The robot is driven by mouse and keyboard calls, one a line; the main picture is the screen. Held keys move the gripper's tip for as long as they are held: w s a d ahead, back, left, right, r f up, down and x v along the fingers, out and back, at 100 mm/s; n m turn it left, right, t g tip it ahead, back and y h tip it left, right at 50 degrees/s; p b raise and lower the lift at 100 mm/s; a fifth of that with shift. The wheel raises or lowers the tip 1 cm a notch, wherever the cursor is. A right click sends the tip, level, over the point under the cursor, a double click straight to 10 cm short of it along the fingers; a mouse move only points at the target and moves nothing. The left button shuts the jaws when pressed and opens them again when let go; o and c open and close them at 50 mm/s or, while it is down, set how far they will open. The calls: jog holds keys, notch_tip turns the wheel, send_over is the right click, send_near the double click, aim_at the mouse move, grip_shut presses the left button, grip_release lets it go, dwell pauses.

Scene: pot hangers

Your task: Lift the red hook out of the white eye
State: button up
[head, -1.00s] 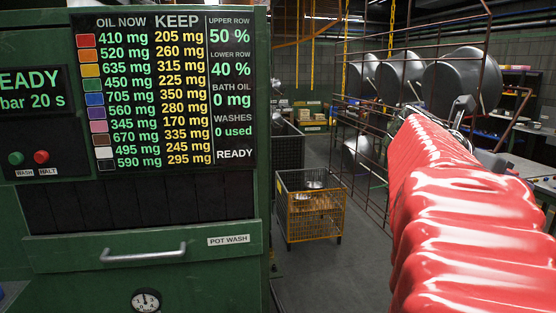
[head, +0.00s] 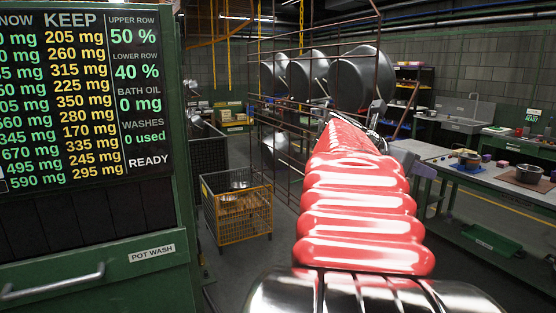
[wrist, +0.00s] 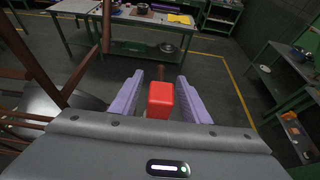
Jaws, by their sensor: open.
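In the wrist view, my gripper (wrist: 160,99) has its two purple fingers apart. A red block-like piece (wrist: 160,97), perhaps the red hook's end, stands between them, with a gap on each side. A thin brown rod shows just beyond the red piece. I cannot make out a white eye in either view. In the head view my red-sleeved arm reaches forward beside the hanging pots, and it hides most of the gripper and whatever is at its tips.
Large grey pots (head: 357,80) hang in a row on a brown bar rack (head: 255,100). A yellow wire cart (head: 240,215) stands left of my arm. The green wash machine (head: 150,262) fills the left side. A workbench (head: 515,180) with pans stands at right. Open floor lies between.

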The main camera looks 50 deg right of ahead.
jog(key=shift+c, duration=0.4)
grip_shut()
